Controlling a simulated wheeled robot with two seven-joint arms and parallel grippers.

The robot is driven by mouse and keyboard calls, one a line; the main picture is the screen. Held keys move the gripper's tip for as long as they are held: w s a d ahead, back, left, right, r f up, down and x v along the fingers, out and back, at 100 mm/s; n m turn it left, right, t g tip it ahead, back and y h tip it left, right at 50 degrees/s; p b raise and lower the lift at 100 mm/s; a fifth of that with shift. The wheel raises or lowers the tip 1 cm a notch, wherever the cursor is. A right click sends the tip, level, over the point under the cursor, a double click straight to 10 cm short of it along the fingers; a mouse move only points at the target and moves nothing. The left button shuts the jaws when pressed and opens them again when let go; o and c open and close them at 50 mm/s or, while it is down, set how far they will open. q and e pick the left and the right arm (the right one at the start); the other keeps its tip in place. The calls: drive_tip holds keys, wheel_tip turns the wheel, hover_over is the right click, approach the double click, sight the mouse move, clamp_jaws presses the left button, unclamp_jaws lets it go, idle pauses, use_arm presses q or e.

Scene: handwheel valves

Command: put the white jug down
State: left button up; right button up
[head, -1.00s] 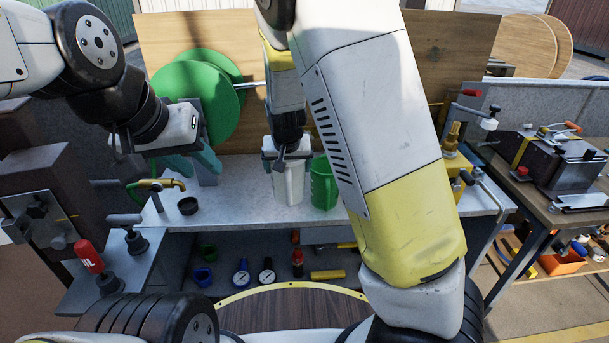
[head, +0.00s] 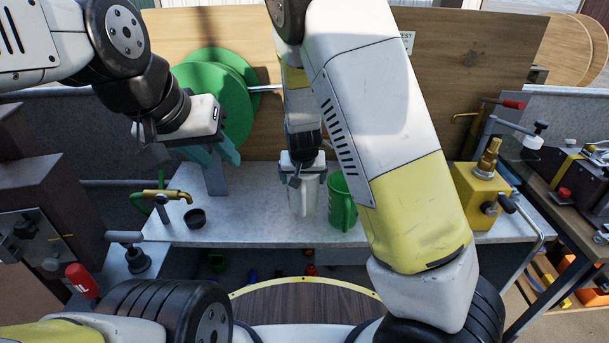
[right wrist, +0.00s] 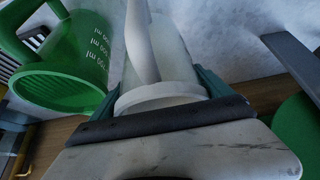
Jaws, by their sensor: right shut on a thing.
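The white jug (head: 304,200) is upright over the grey bench top, left of the green jug. My right gripper (head: 302,172) is shut on its upper part from above.
The green jug (head: 342,203) stands close on the right of the white one. A small black cup (head: 195,218) and a brass tap (head: 167,195) are at the left. A yellow valve block (head: 480,195) is at the right. The bench (head: 245,215) is clear left of the white jug.

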sight(303, 181)
drive_tip(key=shift+f, duration=1.85)
drive_tip(key=o, duration=1.3)
drive_tip(key=shift+f, duration=0.15)
drive_tip(key=shift+s+r, duration=0.2)
drive_tip(key=shift+r, duration=0.3)
drive_tip(key=v, duration=1.1)
drive_tip(key=s+d+r, duration=0.4)
drive_tip(key=s+r, duration=0.2)
drive_tip(key=s, duration=0.1)
drive_tip(key=s+d+r+y, duration=0.1)
drive_tip(key=s+d+r, duration=0.4)
drive_tip(key=s+r, duration=0.1)
drive_tip(key=s+d+r+y, duration=0.1)
drive_tip(key=s+d+r, duration=0.4)
drive_tip(key=s+r, duration=0.1)
drive_tip(key=shift+s+d+r+n, duration=0.1)
drive_tip(key=shift+s+n, duration=0.2)
drive_tip(key=shift+s, duration=0.6)
